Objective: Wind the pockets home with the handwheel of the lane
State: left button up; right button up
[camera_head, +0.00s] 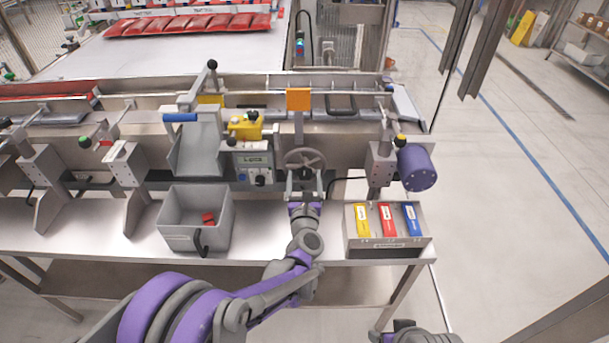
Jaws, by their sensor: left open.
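The handwheel (305,160) is a grey spoked wheel on the front of the lane (340,127), right of a small control box (252,163). My left gripper (304,186) is open just below and in front of the wheel, with its fingers pointing at its lower part. I cannot tell whether they touch the rim. The lane has metal dividers and a dark-framed piece (341,105) in it; the pockets are hard to make out. An orange plate (298,99) stands above the wheel. Part of my right arm shows at the bottom edge, but its gripper does not.
A grey bin (175,236) with a red item (208,218) stands left of my left gripper. A tray (388,247) with yellow, red and blue packs stands to the right. A purple cylinder (417,168) juts out at the lane's right end. Bare bench lies between.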

pick_arm(q)
jog(key=s, duration=0.9)
jog(key=shift+s, duration=0.3)
